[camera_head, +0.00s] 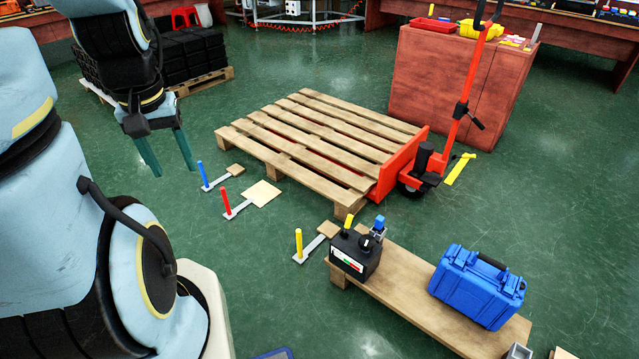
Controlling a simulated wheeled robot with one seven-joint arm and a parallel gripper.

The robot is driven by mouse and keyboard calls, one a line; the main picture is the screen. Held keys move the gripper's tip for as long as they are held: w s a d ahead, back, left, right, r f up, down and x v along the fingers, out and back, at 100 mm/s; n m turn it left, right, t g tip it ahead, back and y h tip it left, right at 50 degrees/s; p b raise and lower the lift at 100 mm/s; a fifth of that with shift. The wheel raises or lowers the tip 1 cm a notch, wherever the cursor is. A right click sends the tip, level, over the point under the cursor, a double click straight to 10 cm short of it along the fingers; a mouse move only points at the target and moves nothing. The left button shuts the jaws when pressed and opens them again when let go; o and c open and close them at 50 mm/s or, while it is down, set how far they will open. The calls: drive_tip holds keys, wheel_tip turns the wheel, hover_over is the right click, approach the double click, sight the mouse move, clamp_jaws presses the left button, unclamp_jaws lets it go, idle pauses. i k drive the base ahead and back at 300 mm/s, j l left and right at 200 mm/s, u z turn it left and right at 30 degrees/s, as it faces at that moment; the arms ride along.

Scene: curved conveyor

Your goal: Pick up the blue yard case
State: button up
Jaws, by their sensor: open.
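A blue hard case (476,287) with a dark carry handle on top stands on a low wooden bench (397,285) at the lower right. My gripper (167,155) hangs at the upper left with its two teal fingers apart and pointing down. Nothing is between the fingers. It is far to the left of the case, with the pallet and floor markers between them in the picture.
A black box (355,253) with yellow and blue tops stands on the bench left of the case. A wooden pallet (310,140) on a red pallet jack (408,165) fills the middle. Blue (203,175), red (226,202) and yellow (298,243) posts stand nearby. Green floor lies open around them.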

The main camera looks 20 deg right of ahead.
sight(478, 286)
drive_tip(key=z, duration=1.05)
drive_tip(key=k+j+z, duration=0.15)
drive_tip(key=z, duration=0.35)
drive_tip(key=k+j+z, duration=0.2)
drive_tip(key=z, duration=0.3)
drive_tip(key=k+j+z, duration=0.15)
drive_tip(key=z, duration=0.35)
drive_tip(key=k, duration=0.4)
drive_tip(key=i+u, duration=0.3)
drive_tip(key=i, duration=0.2)
drive_tip(key=i+u, duration=0.25)
drive_tip(key=i, duration=0.25)
drive_tip(key=i+l+u, duration=0.1)
drive_tip(key=i+u, duration=0.2)
drive_tip(key=i, duration=0.15)
drive_tip(key=i+l+u, duration=0.25)
drive_tip(key=i, duration=0.25)
